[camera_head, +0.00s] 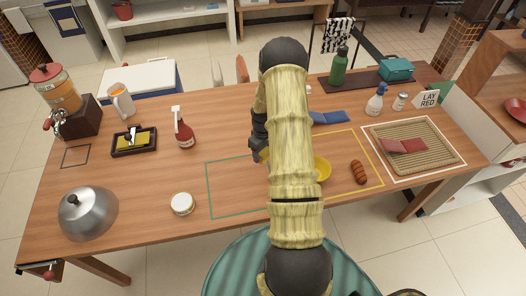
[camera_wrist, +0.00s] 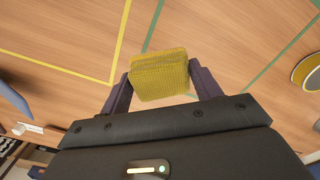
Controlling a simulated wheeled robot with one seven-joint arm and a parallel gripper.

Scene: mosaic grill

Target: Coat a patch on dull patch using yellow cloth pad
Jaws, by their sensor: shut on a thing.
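The yellow cloth pad (camera_wrist: 160,75) is a small textured block in the wrist view. My gripper (camera_wrist: 161,82) is shut on it, with a dark finger at each side. The pad is over the wooden table (camera_wrist: 215,30), between a yellow outline and a green outline; whether it touches the wood I cannot tell. In the head view my arm hides most of the gripper (camera_head: 260,150). I cannot make out a dull patch in either view; part of the table is hidden behind my arm.
A yellow bowl (camera_head: 322,169) is partly behind my arm, near a brown sausage-like item (camera_head: 358,172). A blue cloth (camera_head: 331,118) lies behind. A red bottle (camera_head: 184,134), round tin (camera_head: 182,204) and metal dome (camera_head: 88,212) stand left. The green outline's visible inside is clear.

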